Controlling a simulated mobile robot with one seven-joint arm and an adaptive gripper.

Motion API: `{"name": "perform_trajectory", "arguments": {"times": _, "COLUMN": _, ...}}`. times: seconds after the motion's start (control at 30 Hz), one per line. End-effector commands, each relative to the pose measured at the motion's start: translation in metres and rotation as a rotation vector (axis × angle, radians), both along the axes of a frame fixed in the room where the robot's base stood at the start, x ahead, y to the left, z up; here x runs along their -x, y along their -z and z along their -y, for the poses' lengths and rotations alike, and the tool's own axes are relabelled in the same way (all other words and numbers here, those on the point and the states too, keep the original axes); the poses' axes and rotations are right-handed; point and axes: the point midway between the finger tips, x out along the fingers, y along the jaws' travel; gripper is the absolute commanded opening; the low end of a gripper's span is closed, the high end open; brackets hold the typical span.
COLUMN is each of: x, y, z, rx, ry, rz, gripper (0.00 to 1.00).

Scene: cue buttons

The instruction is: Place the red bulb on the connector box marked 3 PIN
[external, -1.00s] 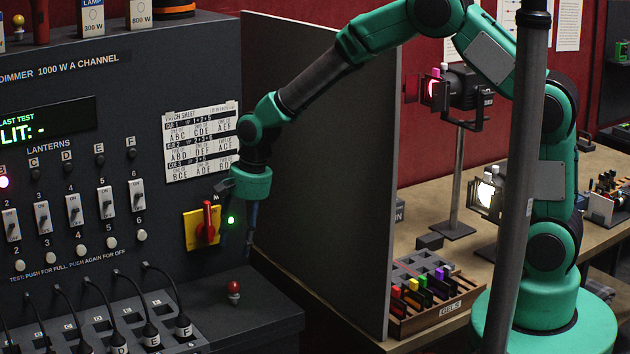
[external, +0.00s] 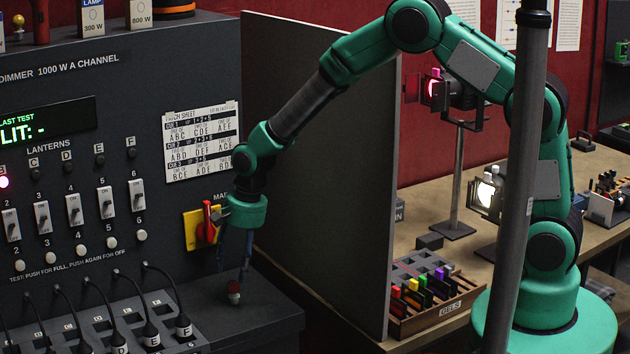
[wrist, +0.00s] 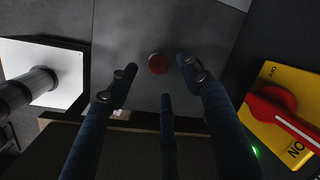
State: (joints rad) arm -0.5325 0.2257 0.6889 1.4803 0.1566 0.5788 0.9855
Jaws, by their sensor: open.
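The red bulb (external: 234,289) stands upright on the dark ledge at the front right of the dimmer cabinet. My gripper (external: 234,268) points down over it with its fingers apart. In the wrist view the bulb (wrist: 158,64) shows between the open fingertips of my gripper (wrist: 157,76), and nothing is gripped. No full 3 PIN marking can be read. A dark box (external: 399,211) with letters ending in "IN" peeks out past the partition's right edge; the rest of it is hidden.
A tall grey partition (external: 325,180) stands between the cabinet and the wooden bench. A yellow panel with a red rotary switch (external: 207,222) is close to my gripper. Plugged black cables (external: 150,330) lie left of the bulb. A gel tray (external: 450,308) sits on the bench.

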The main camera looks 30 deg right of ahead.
Motion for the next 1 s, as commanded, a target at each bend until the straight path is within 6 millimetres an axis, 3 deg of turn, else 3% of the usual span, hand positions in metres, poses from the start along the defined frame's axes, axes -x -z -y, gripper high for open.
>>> {"name": "perform_trajectory", "arguments": {"times": 0.5, "x": -0.005, "y": 0.048, "z": -0.005, "rx": 0.000, "ry": 0.000, "rz": -0.001, "gripper": 0.49}}
{"name": "perform_trajectory", "arguments": {"times": 1.0, "x": -0.005, "y": 0.050, "z": -0.005, "rx": 0.000, "ry": 0.000, "rz": 0.000, "gripper": 0.49}}
